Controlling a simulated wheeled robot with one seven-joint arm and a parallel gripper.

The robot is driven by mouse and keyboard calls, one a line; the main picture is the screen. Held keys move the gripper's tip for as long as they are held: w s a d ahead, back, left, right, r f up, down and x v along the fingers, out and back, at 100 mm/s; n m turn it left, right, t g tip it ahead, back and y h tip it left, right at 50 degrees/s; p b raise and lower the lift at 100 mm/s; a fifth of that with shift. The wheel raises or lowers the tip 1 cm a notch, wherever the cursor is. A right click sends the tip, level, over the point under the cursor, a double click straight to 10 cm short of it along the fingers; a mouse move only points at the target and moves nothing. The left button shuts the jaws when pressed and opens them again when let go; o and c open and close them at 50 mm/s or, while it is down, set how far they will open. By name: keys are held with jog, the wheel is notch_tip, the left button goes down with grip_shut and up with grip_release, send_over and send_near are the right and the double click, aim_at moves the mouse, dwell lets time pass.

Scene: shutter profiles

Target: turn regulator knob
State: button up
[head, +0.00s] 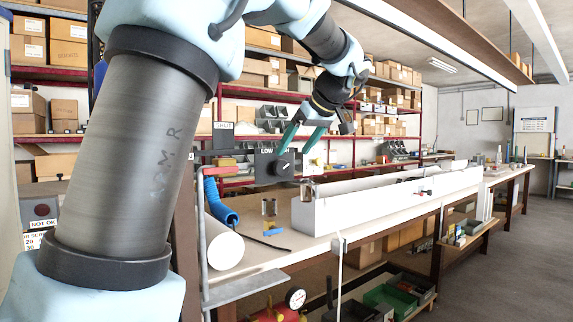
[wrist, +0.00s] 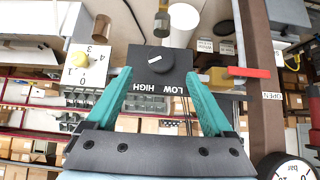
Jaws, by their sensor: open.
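The regulator is a dark grey box (head: 264,165) marked LOW in the head view. In the wrist view its face (wrist: 160,92) shows LOW and HIGH upside down. Its round black knob (head: 284,168) bears a white pointer line, and it also shows in the wrist view (wrist: 153,58). In the wrist view the line lies nearly level, slightly tilted. My gripper (head: 293,151) has two teal fingers, open and empty. In the wrist view the fingertips (wrist: 161,73) lie either side of the knob in the picture, with gaps. Contact is not visible.
In the wrist view a yellow knob on a white numbered plate (wrist: 88,75) is left, a red lever (wrist: 249,72) right. A pressure gauge (head: 295,298) is low in the head view.

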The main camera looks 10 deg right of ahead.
aim_at(285, 167)
jog(key=p+x, duration=0.1)
jog(key=x, duration=0.6)
jog(key=shift+w+a+f, duration=0.1)
jog(key=shift+f, duration=0.05)
jog(key=shift+c, duration=0.2)
jog(key=c, duration=1.3)
jog(key=shift+y+p, duration=0.3)
jog(key=shift+p, duration=0.2)
jog(key=shift+m+g+y+p, duration=0.5)
jog(key=shift+y+p, duration=0.1)
jog(key=shift+p, duration=0.15)
jog(key=y+p, duration=0.1)
jog(key=m+y+p, duration=0.1)
jog(key=shift+w+d+m+g+y+p, duration=0.1)
jog(key=shift+d+m+g+y+p, duration=0.2)
jog(key=shift+g+y, duration=0.1)
jog(key=m+y+p, duration=0.1)
jog(key=y, duration=0.1)
jog(key=m+y+p, duration=0.1)
jog(key=y+p, duration=0.1)
jog(key=shift+f+m+g, duration=0.2)
jog(key=shift+m+g, duration=0.1)
jog(key=shift+g, duration=0.1)
